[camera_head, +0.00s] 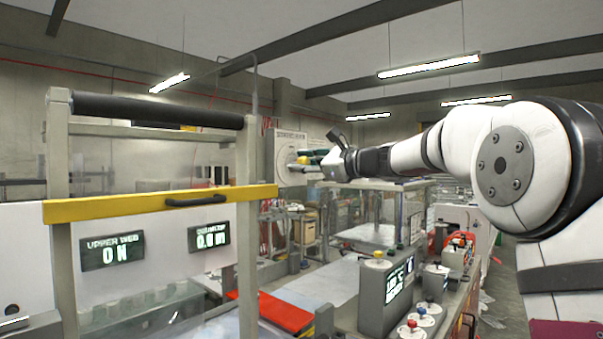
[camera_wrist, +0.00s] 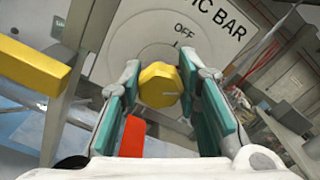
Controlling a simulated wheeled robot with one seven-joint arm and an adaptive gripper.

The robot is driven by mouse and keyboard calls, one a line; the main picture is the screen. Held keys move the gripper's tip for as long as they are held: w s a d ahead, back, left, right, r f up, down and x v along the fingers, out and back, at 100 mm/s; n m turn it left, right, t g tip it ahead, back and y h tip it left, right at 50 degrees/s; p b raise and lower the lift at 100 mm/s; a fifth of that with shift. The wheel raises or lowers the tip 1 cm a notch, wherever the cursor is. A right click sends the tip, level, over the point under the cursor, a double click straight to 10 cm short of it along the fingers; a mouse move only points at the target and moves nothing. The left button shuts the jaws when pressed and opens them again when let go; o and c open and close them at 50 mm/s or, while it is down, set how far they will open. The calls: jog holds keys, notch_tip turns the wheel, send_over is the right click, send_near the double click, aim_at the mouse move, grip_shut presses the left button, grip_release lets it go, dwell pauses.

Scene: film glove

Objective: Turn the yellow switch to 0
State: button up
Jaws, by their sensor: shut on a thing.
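The yellow switch (camera_wrist: 159,85) is a faceted knob on a pale round dial in the wrist view. The dial plate (camera_wrist: 180,38) carries the word OFF above the knob, and a label ending in "IC BAR" is above that. A small pale mark shows on the knob's face; where it points is hard to read. My gripper (camera_wrist: 160,78) has its teal fingers on either side of the knob and is shut on it. In the head view my gripper (camera_head: 311,160) reaches left to the pale panel (camera_head: 287,146), and largely hides the knob.
A yellow bar (camera_head: 150,204) with a black handle crosses a frame at left, close to my gripper's left in the wrist view. A red plate (camera_head: 272,312) lies below. A grey control box (camera_head: 384,296) with knobs stands under my arm.

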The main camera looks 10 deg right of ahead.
jog(key=n+b, duration=0.4)
jog(key=b, duration=0.1)
jog(key=n+b, duration=0.2)
jog(key=shift+w+f+n+b, duration=0.15)
jog(key=shift+f+n+b, duration=0.15)
jog(key=shift+f, duration=0.05)
jog(key=n+b, duration=0.5)
jog(key=b, duration=0.1)
jog(key=shift+a, duration=0.1)
jog(key=shift+s+r, duration=0.1)
jog(key=shift+s, duration=0.1)
jog(key=o, duration=1.2)
jog(key=shift+s, duration=0.1)
jog(key=v, duration=1.2)
